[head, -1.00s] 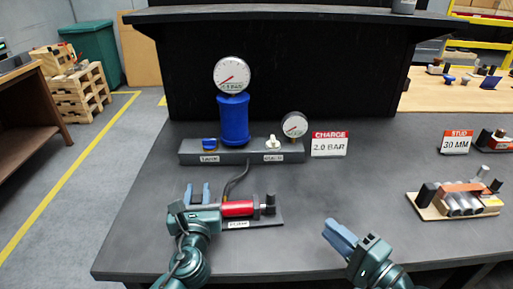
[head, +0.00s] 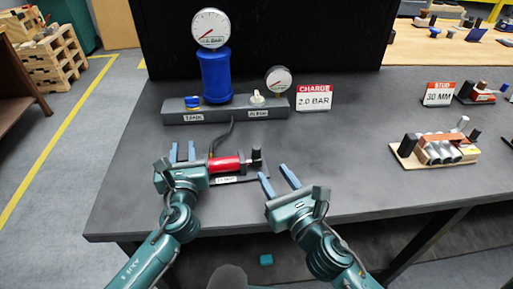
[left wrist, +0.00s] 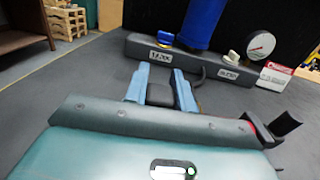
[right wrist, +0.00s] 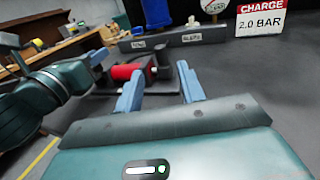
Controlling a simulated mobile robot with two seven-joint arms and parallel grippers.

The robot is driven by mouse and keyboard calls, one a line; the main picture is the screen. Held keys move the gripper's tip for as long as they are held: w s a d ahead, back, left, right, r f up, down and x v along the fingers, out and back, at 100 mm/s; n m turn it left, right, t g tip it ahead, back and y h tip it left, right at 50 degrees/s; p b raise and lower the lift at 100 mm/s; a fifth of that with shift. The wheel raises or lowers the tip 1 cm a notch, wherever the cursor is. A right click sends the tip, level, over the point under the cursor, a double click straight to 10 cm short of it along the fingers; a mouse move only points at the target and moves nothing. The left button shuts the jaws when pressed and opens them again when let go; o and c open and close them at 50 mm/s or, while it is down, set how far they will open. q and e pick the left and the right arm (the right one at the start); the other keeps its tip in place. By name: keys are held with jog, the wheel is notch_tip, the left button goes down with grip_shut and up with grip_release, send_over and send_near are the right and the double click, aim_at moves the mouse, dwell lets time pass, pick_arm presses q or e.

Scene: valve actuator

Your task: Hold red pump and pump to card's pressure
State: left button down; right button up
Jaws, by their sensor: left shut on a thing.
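The red pump (head: 227,164) lies on a dark base near the bench's front edge, with a black handle (head: 256,158) at its right end. My left gripper (head: 182,152) is at the pump's left end, shut on a dark block (left wrist: 160,94) there. My right gripper (head: 277,175) is open and empty, just right of the handle; in the right wrist view the pump (right wrist: 122,71) appears beyond its fingers. The card (head: 314,97) reads CHARGE 2.0 BAR. A large gauge (head: 210,28) tops the blue cylinder (head: 215,77); its exact reading is unclear.
A grey manifold (head: 225,112) behind the pump carries a blue knob (head: 193,101), a white knob (head: 257,97) and a small gauge (head: 278,79). A black hose (head: 222,135) runs to the pump. A STUD card (head: 438,93) and wooden rack (head: 435,151) stand right. Bench between is clear.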

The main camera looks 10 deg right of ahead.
aim_at(259, 152)
jog(key=x, duration=1)
grip_shut()
dwell(0.4)
